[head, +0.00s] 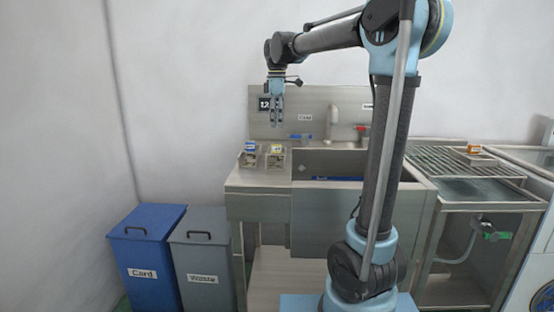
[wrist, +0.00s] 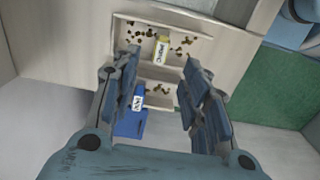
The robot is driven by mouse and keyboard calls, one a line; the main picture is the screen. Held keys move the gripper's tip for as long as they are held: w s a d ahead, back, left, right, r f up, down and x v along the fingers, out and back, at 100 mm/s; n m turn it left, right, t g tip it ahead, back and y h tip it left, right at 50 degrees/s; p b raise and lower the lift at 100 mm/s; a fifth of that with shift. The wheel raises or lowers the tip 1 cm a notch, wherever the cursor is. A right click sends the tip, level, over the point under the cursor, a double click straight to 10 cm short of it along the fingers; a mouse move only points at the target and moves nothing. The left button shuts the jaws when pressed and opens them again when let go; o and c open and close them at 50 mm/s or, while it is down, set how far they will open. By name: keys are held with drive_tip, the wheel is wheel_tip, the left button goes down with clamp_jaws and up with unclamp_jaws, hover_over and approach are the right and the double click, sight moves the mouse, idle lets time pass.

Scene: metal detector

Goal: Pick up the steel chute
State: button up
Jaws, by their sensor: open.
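My gripper (head: 277,122) hangs above the left end of the sink counter, fingers pointing down. In the wrist view its blue-grey fingers (wrist: 161,58) are apart with nothing held. Below it, two small metal trays sit side by side on the counter: one with a blue-topped box (head: 250,146), one with a yellow-labelled box (head: 276,149). In the wrist view, the yellow box (wrist: 161,47) and the blue-and-white box (wrist: 138,97) show between the fingers, with small brownish pieces around them. I cannot tell for sure which piece is the steel chute.
A steel sink (head: 325,163) with a faucet lies right of the trays. A blue Card bin (head: 150,245) and a grey Waste bin (head: 203,254) stand at the left. A slatted rack (head: 440,158) with an orange box (head: 474,148) is at the right.

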sight(276, 153)
wheel_tip(276, 153, down, 14)
drive_tip(key=shift+a, duration=0.1)
idle(0.6)
clamp_jaws()
